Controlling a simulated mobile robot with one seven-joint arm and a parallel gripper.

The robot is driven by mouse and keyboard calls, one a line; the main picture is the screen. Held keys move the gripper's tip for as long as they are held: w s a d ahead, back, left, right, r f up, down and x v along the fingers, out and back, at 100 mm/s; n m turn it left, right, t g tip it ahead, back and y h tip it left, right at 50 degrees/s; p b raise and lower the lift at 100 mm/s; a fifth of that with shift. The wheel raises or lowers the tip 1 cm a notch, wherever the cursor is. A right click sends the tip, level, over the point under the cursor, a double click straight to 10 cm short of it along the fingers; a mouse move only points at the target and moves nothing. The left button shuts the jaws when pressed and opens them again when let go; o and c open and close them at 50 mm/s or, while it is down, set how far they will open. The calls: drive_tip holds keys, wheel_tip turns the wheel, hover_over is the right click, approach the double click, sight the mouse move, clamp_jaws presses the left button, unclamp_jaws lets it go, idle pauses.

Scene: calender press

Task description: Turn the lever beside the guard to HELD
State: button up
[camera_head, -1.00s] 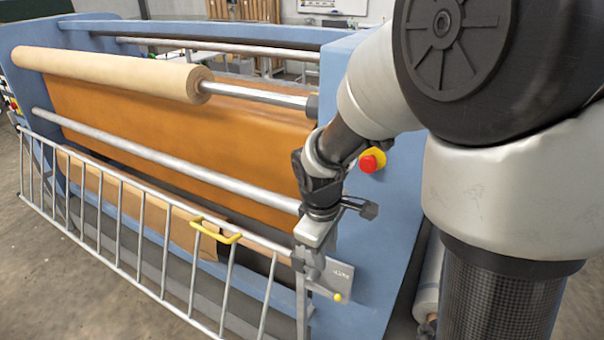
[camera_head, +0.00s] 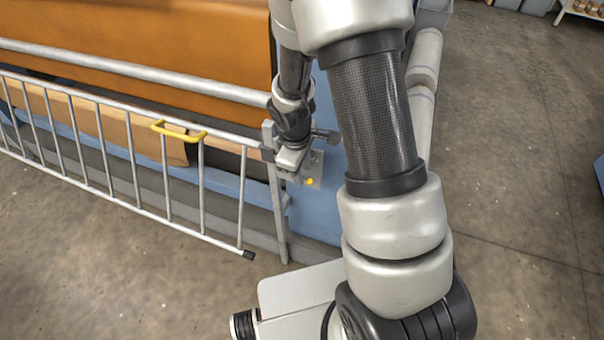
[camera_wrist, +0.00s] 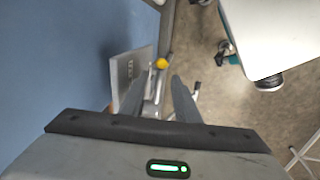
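The lever ends in a yellow knob (camera_head: 310,181) and sits at the right end of the guard, by a grey plate (camera_head: 317,167) on the blue frame. The guard (camera_head: 203,198) is a grey barred gate with a yellow handle (camera_head: 172,131). My gripper (camera_head: 291,166) is at the lever, partly covering it in the head view. In the wrist view, my gripper's fingers (camera_wrist: 165,80) stand apart, with the lever's thin shaft visible between them and its yellow knob (camera_wrist: 161,63) beyond the tips. The plate's lettering is unreadable. Contact with the lever cannot be told.
The press's blue end frame (camera_wrist: 55,75) fills the left of the wrist view. An orange sheet (camera_head: 150,40) and a grey bar (camera_head: 130,68) lie behind the guard. Concrete floor (camera_head: 510,150) is open to the right and in front.

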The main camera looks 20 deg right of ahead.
drive_tip(key=shift+w+d+f, duration=0.15)
drive_tip(key=shift+w+f, duration=0.05)
drive_tip(key=shift+f, duration=0.75)
drive_tip(key=shift+c, duration=0.2)
clamp_jaws()
drive_tip(key=shift+a+r+g+h, duration=0.2)
drive_tip(key=shift+r+g+h, duration=0.05)
drive_tip(key=shift+g+h, duration=0.15)
drive_tip(key=shift+w+r+g+h, duration=0.15)
drive_tip(key=shift+r+g+h, duration=0.4)
drive_tip(key=shift+h, duration=0.25)
